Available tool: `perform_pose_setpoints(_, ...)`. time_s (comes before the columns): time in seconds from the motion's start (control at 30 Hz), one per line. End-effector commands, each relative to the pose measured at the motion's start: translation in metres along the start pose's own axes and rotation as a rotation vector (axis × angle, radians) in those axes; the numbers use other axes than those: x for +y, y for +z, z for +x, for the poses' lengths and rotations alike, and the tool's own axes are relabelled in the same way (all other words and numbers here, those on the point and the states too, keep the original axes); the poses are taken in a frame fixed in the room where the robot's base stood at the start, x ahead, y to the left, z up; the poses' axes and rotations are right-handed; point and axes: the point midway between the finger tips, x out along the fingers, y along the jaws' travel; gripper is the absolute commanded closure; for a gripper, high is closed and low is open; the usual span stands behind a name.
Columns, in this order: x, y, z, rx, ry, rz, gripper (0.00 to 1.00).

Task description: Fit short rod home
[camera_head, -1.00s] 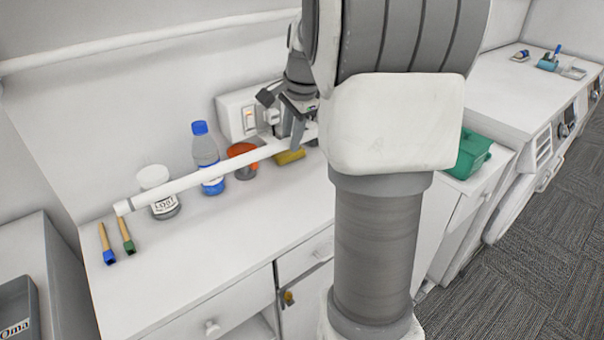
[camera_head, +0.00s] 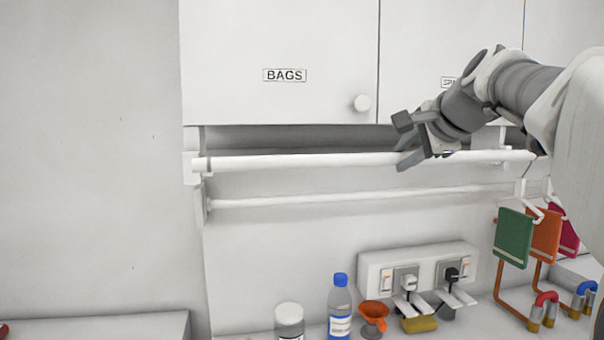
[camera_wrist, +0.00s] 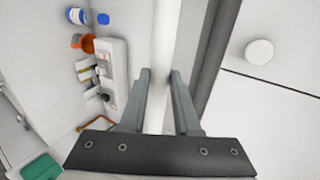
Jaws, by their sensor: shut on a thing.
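My gripper (camera_head: 412,152) is shut on a white rod (camera_head: 300,161), right of the rod's middle. In the wrist view the rod (camera_wrist: 160,50) runs between my two fingers (camera_wrist: 160,88). The rod lies nearly level below the cupboards. Its left end overlaps the upper left white bracket (camera_head: 191,142); I cannot tell whether it is seated there or in front. Its right end reaches past the upper right bracket (camera_head: 503,133), near my arm. A second, thinner-looking white rod (camera_head: 330,198) runs below, between the lower left bracket (camera_head: 206,190) and the right side.
Cupboard doors, one marked BAGS (camera_head: 280,50) with a round knob (camera_head: 361,103), are just above. Below are a socket panel (camera_head: 375,273), a blue-capped bottle (camera_head: 340,305), a jar (camera_head: 289,318) and an orange funnel (camera_head: 374,316). Coloured cloths (camera_head: 513,237) hang at right.

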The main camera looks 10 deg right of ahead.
Motion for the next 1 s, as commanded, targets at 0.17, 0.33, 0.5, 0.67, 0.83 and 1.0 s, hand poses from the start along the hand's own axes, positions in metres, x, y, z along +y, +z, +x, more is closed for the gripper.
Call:
perform_pose_setpoints(0.17, -0.001, 0.0, -0.001, 0.001, -0.003, 0.0, 1.0)
perform_pose_setpoints(0.33, -0.002, 0.0, -0.002, 0.001, -0.002, -0.001, 1.0)
perform_pose_setpoints(0.5, -0.007, 0.0, 0.006, 0.0, -0.001, -0.001, 1.0)
perform_pose_setpoints(0.67, -0.015, 0.001, 0.019, -0.001, -0.001, -0.001, 1.0)
perform_pose_setpoints(0.83, -0.024, 0.0, 0.034, -0.001, -0.001, 0.0, 1.0)
perform_pose_setpoints(1.0, -0.032, 0.0, 0.048, -0.001, -0.001, 0.0, 1.0)
